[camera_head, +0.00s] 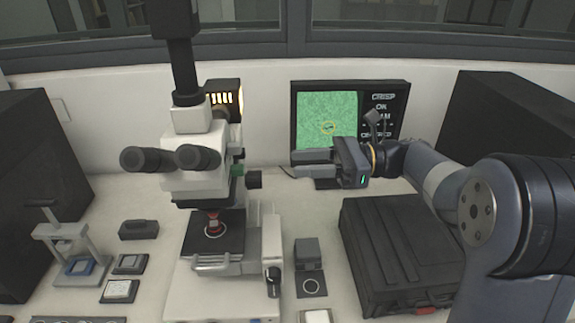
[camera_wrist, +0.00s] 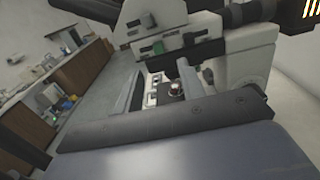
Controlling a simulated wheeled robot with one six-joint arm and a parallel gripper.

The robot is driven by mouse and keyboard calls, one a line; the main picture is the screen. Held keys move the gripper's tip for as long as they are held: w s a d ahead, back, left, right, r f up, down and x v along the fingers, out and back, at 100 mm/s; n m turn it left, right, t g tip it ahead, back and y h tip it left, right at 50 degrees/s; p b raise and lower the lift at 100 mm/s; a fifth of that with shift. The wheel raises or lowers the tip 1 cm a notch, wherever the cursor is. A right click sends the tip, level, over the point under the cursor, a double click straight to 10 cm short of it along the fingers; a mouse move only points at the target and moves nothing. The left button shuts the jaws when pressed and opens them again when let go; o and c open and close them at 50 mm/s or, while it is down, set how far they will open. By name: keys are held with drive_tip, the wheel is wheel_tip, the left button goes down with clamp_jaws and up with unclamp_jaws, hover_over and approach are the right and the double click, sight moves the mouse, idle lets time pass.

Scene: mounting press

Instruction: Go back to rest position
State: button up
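My gripper (camera_head: 295,163) is raised in front of the monitor, to the right of the microscope, and points left. Its two fingers are apart with nothing between them. In the wrist view the fingers (camera_wrist: 160,75) also stand apart, with the microscope's stage and a small round sample (camera_wrist: 175,88) beyond them. The gripper appears clear of the microscope.
A monitor (camera_head: 390,100) with a green picture stands behind the gripper. A black case (camera_head: 400,250) lies below my arm. A small hand press (camera_head: 68,240) and several small blocks are on the left. Large black boxes (camera_head: 35,180) stand at both sides. Space above the table's middle is open.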

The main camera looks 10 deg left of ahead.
sight(243, 170)
idle(0.4)
drive_tip(key=shift+s+d+p+x, duration=0.15)
drive_tip(key=shift+s+x, duration=0.1)
drive_tip(key=shift+x, duration=1.5)
drive_tip(key=shift+s+p+x, duration=0.2)
drive_tip(key=shift+s+x, duration=0.05)
drive_tip(key=shift+x, duration=1.55)
drive_tip(key=shift+s+d+p+x, duration=0.1)
drive_tip(key=shift+s+p+x, duration=0.1)
drive_tip(key=shift+x, duration=1.55)
